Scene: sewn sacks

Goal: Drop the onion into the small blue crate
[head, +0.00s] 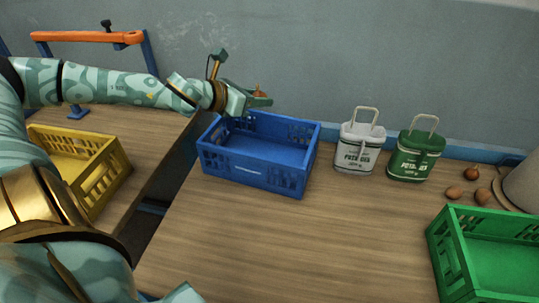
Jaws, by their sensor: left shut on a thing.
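The small blue crate (258,177) stands on the wooden table near its left edge. Its visible inside looks empty. My left gripper (258,98) is over the back left part of the crate, above its rim. It is shut on the onion (261,89), a small brown bulb that shows only in part between the fingers. My right gripper is not in the head view.
A white sack (355,155) and a green sack (409,163) with handles stand right of the crate. Several onions (454,192) lie by a grey round container (523,184). A green crate (451,264) is at front right, a yellow crate (104,170) at left. The table's middle is clear.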

